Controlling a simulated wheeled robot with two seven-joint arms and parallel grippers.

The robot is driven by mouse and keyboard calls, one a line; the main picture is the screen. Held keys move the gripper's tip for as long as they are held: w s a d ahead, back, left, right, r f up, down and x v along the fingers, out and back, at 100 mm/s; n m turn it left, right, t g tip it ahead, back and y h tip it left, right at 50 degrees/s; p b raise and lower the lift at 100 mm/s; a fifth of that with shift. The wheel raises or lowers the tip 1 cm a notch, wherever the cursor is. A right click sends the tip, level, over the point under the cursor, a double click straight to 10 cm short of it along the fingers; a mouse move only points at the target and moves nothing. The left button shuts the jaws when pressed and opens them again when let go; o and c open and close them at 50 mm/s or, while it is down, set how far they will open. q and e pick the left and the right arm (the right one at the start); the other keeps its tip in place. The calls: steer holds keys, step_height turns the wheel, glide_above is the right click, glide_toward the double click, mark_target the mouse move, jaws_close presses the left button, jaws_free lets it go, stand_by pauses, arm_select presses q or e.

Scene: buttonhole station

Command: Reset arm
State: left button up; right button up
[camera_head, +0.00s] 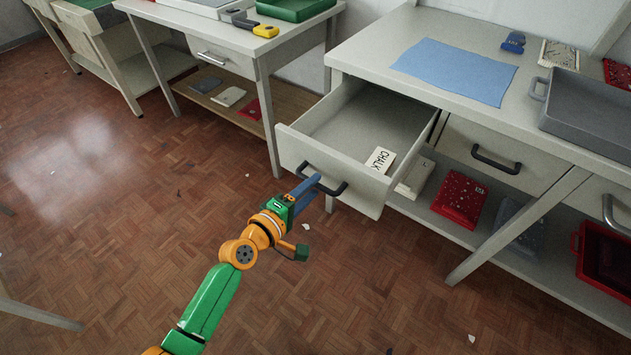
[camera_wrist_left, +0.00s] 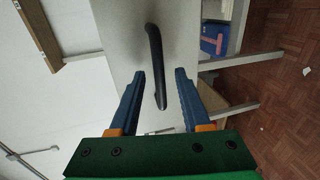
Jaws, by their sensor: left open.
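My left gripper (camera_head: 308,186), with blue fingers on a green and orange arm, is at the front of a pulled-out drawer (camera_head: 285,150). In the left wrist view the two fingers (camera_wrist_left: 160,80) are apart, with the black drawer handle (camera_wrist_left: 155,55) showing between and beyond them. The handle (camera_head: 340,188) also shows in the head view, partly behind the fingers. I cannot tell whether a finger touches it. My right gripper is not in view.
The drawer sticks out from a grey table (camera_head: 380,40) holding a blue cloth (camera_head: 455,72) and a grey tray (camera_head: 590,105). A lower shelf holds a red folded item (camera_head: 460,198) and a red crate (camera_head: 605,262). The floor (camera_head: 110,200) at left is mostly clear.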

arm_select(q)
steer(key=v, duration=0.5)
steer(key=shift+r, duration=0.1)
steer(key=s+a+f+m+g+y+p, duration=0.25)
steer(key=s+a+f, duration=0.2)
steer(key=f, duration=0.45)
steer(key=s+a+f+m+g+y+p, duration=0.25)
steer(key=s+a+f+y, duration=0.2)
steer(key=f, duration=0.55)
steer(key=s+a+f+m+g+p, duration=0.1)
steer(key=s+a+f+m+g, duration=0.1)
steer(key=s, duration=0.6)
steer(key=s+a+f+m+g+y+p, duration=0.1)
steer(key=s+a+f+m+g, duration=0.1)
steer(key=s, duration=0.7)
steer(key=s+a+f+m+g+y+p, duration=0.1)
steer(key=s+f+m, duration=0.3)
steer(key=s, duration=0.5)
steer(key=shift+a+f+g, duration=0.3)
steer(key=shift+a+g, duration=0.2)
steer(key=shift+g, duration=0.3)
